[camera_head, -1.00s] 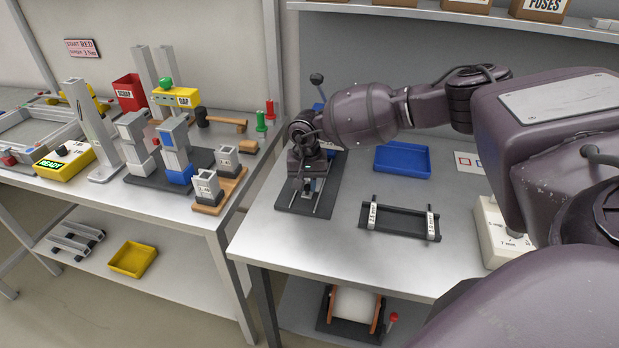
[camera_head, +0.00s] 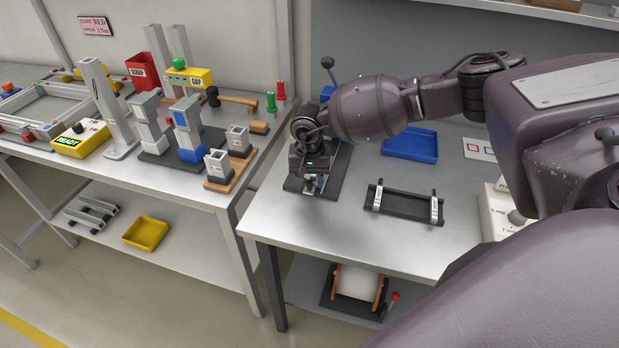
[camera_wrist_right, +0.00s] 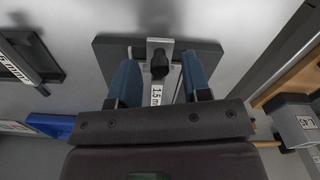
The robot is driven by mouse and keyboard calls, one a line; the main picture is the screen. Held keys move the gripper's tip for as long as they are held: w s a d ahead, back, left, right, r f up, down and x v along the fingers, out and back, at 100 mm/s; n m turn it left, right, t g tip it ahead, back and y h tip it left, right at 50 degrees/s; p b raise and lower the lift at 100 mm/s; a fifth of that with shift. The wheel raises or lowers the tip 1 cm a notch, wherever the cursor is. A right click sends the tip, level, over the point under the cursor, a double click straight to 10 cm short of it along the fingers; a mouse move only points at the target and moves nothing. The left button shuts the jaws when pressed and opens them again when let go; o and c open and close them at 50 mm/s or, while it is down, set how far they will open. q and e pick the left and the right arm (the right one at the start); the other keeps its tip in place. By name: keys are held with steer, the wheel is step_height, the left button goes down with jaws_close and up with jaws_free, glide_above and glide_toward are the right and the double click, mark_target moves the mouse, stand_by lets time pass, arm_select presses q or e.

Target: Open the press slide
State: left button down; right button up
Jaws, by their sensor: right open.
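The press stands at the left of the right-hand table, with a dark base plate (camera_head: 333,178) and a black-knobbed lever (camera_head: 327,63) behind my arm. In the right wrist view its slide shows as a pale strip with a label (camera_wrist_right: 156,94) and a black knob (camera_wrist_right: 159,63) on the dark plate (camera_wrist_right: 207,50). My right gripper (camera_head: 312,184) is low over the front of the base plate. In the right wrist view its blue fingers (camera_wrist_right: 159,72) are open, one on each side of the knob; I cannot tell whether they touch it. My wrist hides most of the press. My left gripper is not in view.
A black frame (camera_head: 405,207) with two labelled white ends lies to the right of the press. A blue tray (camera_head: 410,144) is behind it. The left table holds a wooden block stand (camera_head: 222,184) near a gap between the tables. Table surface in front of the press is clear.

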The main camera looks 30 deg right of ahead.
step_height(320, 180, up, 11)
stand_by(0.6)
steer(key=shift+f, duration=0.1)
stand_by(0.3)
